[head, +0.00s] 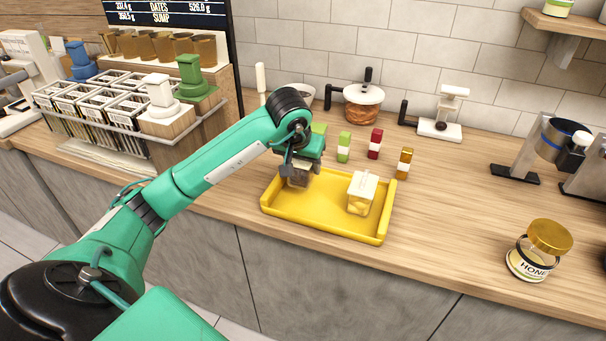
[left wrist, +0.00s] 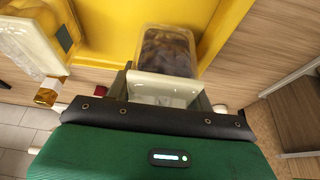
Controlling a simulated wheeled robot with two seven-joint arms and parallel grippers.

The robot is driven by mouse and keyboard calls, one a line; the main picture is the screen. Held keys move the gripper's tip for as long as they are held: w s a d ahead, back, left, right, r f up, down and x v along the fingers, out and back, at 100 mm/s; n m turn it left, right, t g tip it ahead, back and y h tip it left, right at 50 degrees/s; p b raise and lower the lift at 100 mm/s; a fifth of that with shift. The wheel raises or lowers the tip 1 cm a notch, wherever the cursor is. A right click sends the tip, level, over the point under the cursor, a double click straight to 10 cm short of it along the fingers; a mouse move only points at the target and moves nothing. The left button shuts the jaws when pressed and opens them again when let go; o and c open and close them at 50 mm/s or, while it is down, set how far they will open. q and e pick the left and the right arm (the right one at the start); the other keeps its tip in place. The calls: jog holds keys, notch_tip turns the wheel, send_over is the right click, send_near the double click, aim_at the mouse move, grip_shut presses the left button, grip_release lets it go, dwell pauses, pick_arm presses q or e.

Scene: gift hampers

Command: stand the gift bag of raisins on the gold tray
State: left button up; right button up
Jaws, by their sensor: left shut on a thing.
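The gold tray (head: 325,226) lies on the wooden counter. My left gripper (head: 299,168) is over its back left part, shut on a clear bag of dark brown raisins (head: 298,181). In the left wrist view the raisin bag (left wrist: 167,48) sits at the gripper (left wrist: 165,88), with the yellow tray (left wrist: 108,20) behind it. The bag looks about upright; I cannot tell whether its base touches the tray. Another bag, with a white top and yellow contents (head: 361,194), stands on the tray's right part. My right gripper is not in view.
Small green (head: 344,147), red (head: 375,143) and gold (head: 404,162) labelled items stand behind the tray. A honey jar (head: 529,262) is at the right. A rack of packets (head: 95,100) stands at the left. The tray's front middle is bare.

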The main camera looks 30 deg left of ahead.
pick_arm(q)
notch_tip(320, 180, down, 4)
jog(key=shift+r, duration=0.2)
jog(key=shift+f, duration=0.1)
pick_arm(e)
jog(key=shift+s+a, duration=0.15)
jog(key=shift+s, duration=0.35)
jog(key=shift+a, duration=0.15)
pick_arm(q)
jog(key=shift+f, duration=0.15)
jog(key=o, duration=1.1)
jog(key=shift+c, duration=0.2)
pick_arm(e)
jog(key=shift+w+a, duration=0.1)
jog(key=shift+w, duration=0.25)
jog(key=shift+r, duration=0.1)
